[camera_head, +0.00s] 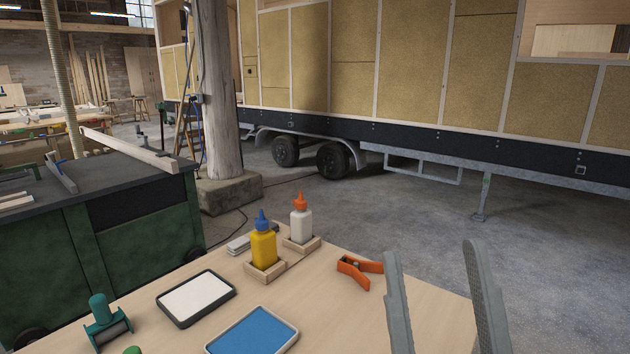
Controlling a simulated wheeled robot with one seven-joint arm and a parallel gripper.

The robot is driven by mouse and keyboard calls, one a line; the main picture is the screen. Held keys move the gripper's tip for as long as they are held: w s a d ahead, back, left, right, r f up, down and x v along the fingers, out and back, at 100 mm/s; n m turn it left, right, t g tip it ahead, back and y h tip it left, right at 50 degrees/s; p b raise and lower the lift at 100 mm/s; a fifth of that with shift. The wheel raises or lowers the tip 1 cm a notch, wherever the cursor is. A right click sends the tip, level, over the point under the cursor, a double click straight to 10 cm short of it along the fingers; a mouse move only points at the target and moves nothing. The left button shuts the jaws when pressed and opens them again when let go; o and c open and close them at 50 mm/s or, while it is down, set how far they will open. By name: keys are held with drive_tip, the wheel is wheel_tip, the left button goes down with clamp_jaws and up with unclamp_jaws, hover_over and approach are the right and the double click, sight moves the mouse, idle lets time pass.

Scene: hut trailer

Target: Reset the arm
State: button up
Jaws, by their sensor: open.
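My gripper (440,300) shows at the lower right, with its two grey fingers spread apart and pointing upward in the picture. Nothing is between the fingers. It is in front of the right part of the light wooden table (345,322). The left finger appears close to an orange clamp-like tool (355,270) on the table; whether they touch cannot be told. The rest of my arm is out of view below.
A yellow bottle (263,247) and a white bottle (301,222) stand in wooden holders. A white-topped tray (196,297), a blue-topped tray (252,332) and a green roller tool (107,322) lie at left. A green workbench (140,240) stands beyond. Open floor (400,220) lies behind the table.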

drive_tip(key=s+d+f+m+g+h, duration=0.2)
drive_tip(key=f+h, duration=0.1)
drive_tip(key=f, duration=0.4)
drive_tip(key=s+d+f+m+g+h+p, duration=0.1)
drive_tip(key=s+d+f+m+g+h, duration=0.15)
drive_tip(key=f, duration=0.45)
drive_tip(key=s+d+f+m+g+h, duration=0.2)
drive_tip(key=f+m+g, duration=0.1)
drive_tip(key=f, duration=0.3)
drive_tip(key=s+d+f+g, duration=0.2)
drive_tip(key=s+f+g, duration=0.1)
drive_tip(key=s+f, duration=0.3)
drive_tip(key=s+d+f+n+g+p, duration=0.1)
drive_tip(key=s+f+g, duration=0.2)
drive_tip(key=s+f, duration=0.3)
drive_tip(key=s, duration=0.5)
drive_tip(key=shift+d+f, duration=0.3)
drive_tip(key=shift+d, duration=0.1)
drive_tip(key=shift+g, duration=0.25)
